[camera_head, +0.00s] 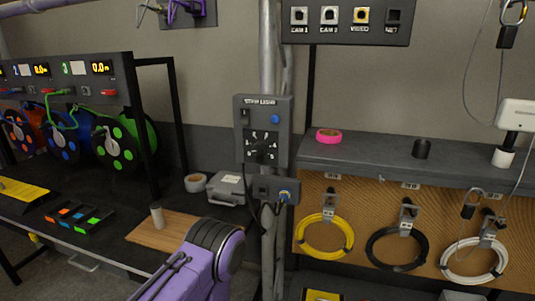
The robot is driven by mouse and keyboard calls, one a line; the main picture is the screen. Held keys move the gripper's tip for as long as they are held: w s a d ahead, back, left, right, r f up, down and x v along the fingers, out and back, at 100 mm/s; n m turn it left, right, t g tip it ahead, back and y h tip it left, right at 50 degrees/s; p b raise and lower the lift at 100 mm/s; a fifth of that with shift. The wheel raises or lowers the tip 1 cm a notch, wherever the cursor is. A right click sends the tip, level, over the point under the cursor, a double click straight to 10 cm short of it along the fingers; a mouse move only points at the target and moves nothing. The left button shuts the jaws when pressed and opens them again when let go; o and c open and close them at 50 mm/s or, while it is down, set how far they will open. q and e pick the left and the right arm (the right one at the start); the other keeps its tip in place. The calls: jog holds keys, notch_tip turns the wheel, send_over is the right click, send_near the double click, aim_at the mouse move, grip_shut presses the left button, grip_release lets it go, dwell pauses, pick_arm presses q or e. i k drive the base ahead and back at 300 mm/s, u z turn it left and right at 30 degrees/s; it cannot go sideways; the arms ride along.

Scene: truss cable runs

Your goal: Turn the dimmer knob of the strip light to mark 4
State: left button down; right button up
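The strip light control box (282,153) is a dark grey panel fixed to the vertical pole, with a label at its top. The dimmer knob (262,148) is black and sits in the lower half of the panel, with small white marks around it. The knob is too small and dark to tell which mark it points at. A blue button (276,118) and a small black switch (244,117) sit above it. Neither gripper shows. Only a purple and dark grey link of my arm stands at the bottom, below and left of the box, apart from it.
A smaller box (264,189) with a plugged cable hangs below the panel on the pole (268,50). A grey case (226,188) and tape roll (195,183) are on the left bench. A shelf (375,155) and hanging cable coils are right. Air before the panel looks clear.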

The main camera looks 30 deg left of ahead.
aim_at(259, 149)
jog(key=z, duration=1.9)
jog(key=k, duration=0.8)
jog(key=u, duration=1.7)
